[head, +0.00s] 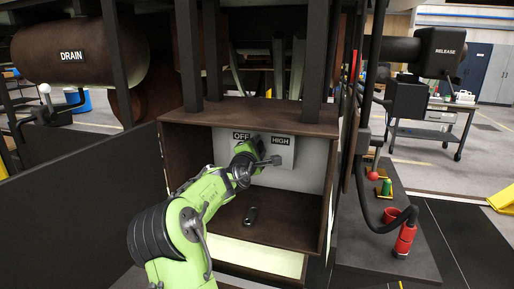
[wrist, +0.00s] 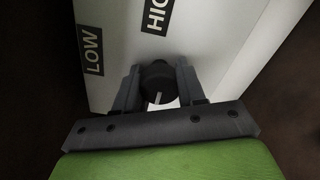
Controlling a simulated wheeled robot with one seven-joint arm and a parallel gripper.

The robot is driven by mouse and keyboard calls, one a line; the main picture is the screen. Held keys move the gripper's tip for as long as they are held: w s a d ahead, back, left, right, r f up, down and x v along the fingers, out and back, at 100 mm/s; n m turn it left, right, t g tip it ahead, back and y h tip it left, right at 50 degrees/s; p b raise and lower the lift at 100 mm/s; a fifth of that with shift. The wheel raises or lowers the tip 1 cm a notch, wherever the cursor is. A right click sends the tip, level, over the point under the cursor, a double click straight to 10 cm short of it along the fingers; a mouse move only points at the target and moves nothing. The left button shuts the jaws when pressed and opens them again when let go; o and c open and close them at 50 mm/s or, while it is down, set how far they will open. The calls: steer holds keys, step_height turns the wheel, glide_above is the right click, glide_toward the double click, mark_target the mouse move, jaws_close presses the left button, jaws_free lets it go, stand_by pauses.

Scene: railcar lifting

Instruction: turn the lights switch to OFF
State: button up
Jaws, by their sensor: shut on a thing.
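The switch is a round black knob (wrist: 158,76) with a white pointer line, on a pale panel (wrist: 210,25) in the wrist view. The pointer line lies on the knob's lower side there. A LOW label (wrist: 91,50) is left of the knob and a partly cut HIGH label (wrist: 157,16) is above it. My gripper (wrist: 157,90) has its fingers on both sides of the knob, shut on it. In the head view my gripper (head: 266,162) is at the panel, below the OFF label (head: 241,136) and the HIGH label (head: 280,141); the knob is hidden there.
The panel is inside an open brown box (head: 172,150), with side walls close around my arm. A small black object (head: 251,215) lies on its floor. A dark door-like panel (head: 80,190) stands at left. A red cylinder (head: 404,238) and black hose are at right.

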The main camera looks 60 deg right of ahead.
steer(key=shift+s+f, duration=0.15)
steer(key=shift+s, duration=0.05)
steer(key=o, duration=1.1)
steer(key=shift+c, duration=0.2)
steer(key=shift+a, duration=0.4)
steer(key=s+a+b, duration=0.1)
steer(key=s+a, duration=0.1)
steer(key=a, duration=1.2)
steer(key=shift+s+a, duration=0.2)
steer(key=shift+a, duration=0.15)
